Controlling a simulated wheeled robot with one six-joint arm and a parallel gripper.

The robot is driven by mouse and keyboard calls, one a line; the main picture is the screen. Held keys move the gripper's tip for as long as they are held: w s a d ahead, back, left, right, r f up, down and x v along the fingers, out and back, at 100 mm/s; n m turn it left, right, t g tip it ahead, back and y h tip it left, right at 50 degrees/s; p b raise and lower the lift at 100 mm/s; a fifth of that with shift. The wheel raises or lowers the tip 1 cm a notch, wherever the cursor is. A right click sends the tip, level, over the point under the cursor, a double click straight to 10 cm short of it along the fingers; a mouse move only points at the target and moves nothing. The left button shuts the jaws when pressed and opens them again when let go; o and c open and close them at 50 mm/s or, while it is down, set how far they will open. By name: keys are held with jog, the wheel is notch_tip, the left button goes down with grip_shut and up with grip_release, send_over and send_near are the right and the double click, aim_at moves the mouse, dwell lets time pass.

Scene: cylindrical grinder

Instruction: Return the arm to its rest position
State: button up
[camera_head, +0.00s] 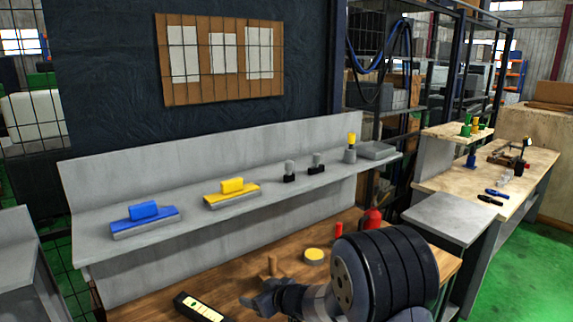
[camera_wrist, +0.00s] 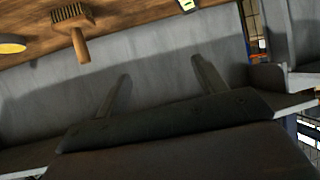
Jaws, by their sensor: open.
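My gripper (camera_wrist: 160,68) shows in the wrist view with its two dark fingers spread apart and nothing between them. Past the fingers is a plain grey surface. In the head view my arm reaches in at the bottom, over the front of the wooden bench (camera_head: 236,278). Its large dark joint hides the right part of the bench, and I cannot make out the fingers there. A brush with a wooden handle (camera_head: 270,268) is near the arm; it also shows in the wrist view (camera_wrist: 80,45), apart from the fingers.
A yellow round tin (camera_head: 315,256), a level (camera_head: 200,307) and a red bottle (camera_head: 371,219) are on the bench. Behind, a grey shelf (camera_head: 270,198) holds a blue block (camera_head: 145,218) and a yellow block (camera_head: 232,194). A side table (camera_head: 530,180) with tools stands at right. Green floor is clear beyond.

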jog(key=shift+s+d+f+m, duration=0.1)
jog(key=shift+d+f+m, duration=0.1)
jog(key=shift+d, duration=0.3)
jog(key=shift+s+d+f+m, duration=0.1)
jog(key=shift+d+f, duration=0.1)
jog(key=shift+d, duration=0.3)
jog(key=shift+s, duration=0.1)
